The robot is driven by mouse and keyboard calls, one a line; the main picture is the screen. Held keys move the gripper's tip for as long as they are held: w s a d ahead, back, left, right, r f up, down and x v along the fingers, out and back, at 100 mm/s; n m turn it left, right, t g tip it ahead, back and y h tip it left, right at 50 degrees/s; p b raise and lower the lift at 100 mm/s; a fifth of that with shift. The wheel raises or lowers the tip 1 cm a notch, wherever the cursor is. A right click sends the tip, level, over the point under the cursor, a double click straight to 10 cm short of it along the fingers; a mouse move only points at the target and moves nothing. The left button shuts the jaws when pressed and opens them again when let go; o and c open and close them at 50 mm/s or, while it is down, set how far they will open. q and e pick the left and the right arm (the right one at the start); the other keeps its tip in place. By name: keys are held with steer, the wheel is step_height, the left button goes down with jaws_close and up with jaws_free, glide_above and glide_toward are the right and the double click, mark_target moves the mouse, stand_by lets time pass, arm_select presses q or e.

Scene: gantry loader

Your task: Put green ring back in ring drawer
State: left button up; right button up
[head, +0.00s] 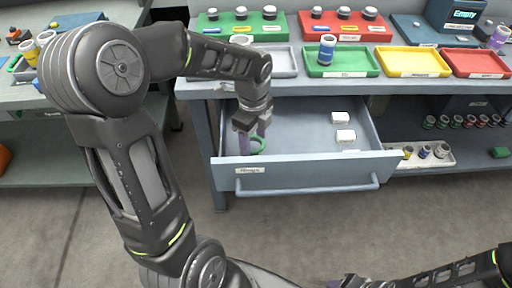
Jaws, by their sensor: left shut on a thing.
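The ring drawer (300,175) is pulled open under the bench, with a label on its front. My left gripper (253,142) reaches down over the left part of the drawer. It is shut on the green ring (260,148), which shows at its fingertips. I cannot tell whether the ring touches the drawer floor. Part of the ring is hidden by the gripper. My right arm enters at the bottom right; its gripper (350,284) is only partly in view at the bottom edge, and its fingers cannot be made out.
Above, the bench holds a grey tray (283,62), a green tray (347,70), a yellow tray (412,62) and a red tray (475,63). A shelf right of the drawer holds several small jars. The drawer's middle is clear.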

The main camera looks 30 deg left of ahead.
mark_target(253, 148)
arm_select(q)
steer(key=shift+f, duration=1.8)
steer(key=shift+f+b, duration=0.1)
steer(key=shift+b, duration=0.2)
steer(key=o, duration=1.6)
step_height(253, 148, up, 12)
steer(key=p, duration=0.1)
steer(key=shift+p, duration=0.3)
